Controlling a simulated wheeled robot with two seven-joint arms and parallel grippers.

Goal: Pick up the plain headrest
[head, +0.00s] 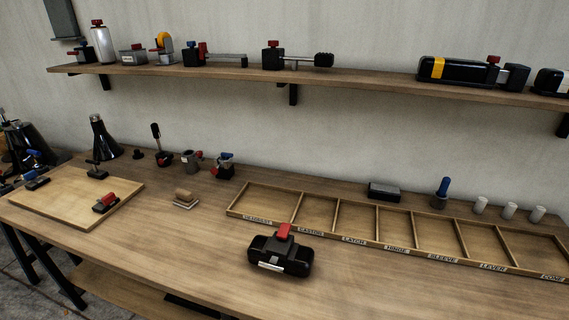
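A black, rounded, padded block (268,255) with a red grip on top and a pale plate on its front lies on the bench in front of the divided tray. It looks like a headrest without a stripe, but I cannot tell for sure. A longer black padded piece (456,71) with a yellow band lies on the wall shelf at the right. Another dark piece (553,83) with a pale part is cut off by the right edge of the view. Neither of my grippers shows in the head view.
A wooden tray (397,248) with labelled compartments, which look empty, runs along the bench (200,255). Behind it stand a dark box (384,191), a blue-handled part (441,193) and white cylinders (509,210). A board (70,202) lies at left. The wall shelf (350,78) overhangs the back.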

